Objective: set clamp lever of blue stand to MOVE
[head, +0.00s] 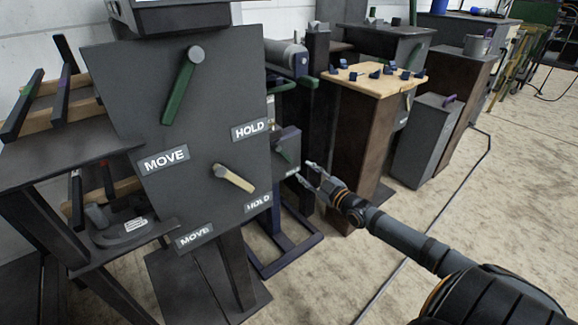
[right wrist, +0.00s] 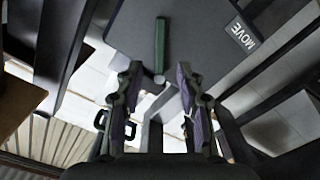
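The blue stand (head: 284,240) has a blue base frame and a small dark panel (head: 288,141), partly hidden behind the large grey panel in the head view. A green lever (head: 284,155) shows on the small panel; its setting is hard to read there. My right gripper (head: 310,174) is just right of this panel. In the right wrist view my right gripper (right wrist: 160,76) is open and empty. A green lever (right wrist: 160,43) on a dark panel (right wrist: 195,30) lies ahead, its round end between the fingertips in the picture; contact cannot be told. A MOVE label (right wrist: 243,36) is at right. My left gripper is out of view.
The large grey panel (head: 222,120) in front carries a green lever (head: 178,92), a cream lever (head: 234,179) and MOVE and HOLD labels. A wooden-topped pedestal (head: 362,82) with small blue pieces stands behind my right gripper. Open floor (head: 450,190) lies to the right.

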